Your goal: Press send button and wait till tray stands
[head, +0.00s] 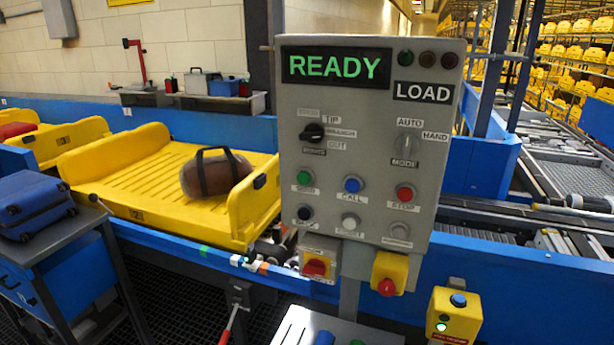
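The grey control panel (372,265) stands upright in the middle of the head view. Its green button (304,177) sits at the left of the upper button row, above a small label that seems to read SEND. The display (336,67) reads READY in green, and a plate (424,92) beside it reads LOAD. The yellow tray (110,175), marked 2, stands on the conveyor left of the panel. A brown bag (214,176) with dark straps lies on its right part. Neither of my grippers is in view.
A blue CALL button (352,184) and a red STOP button (404,192) share the green button's row. Red-and-yellow switches (388,272) hang below the panel. A blue suitcase (45,204) lies on a stand at left. A yellow button box (453,316) is at lower right.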

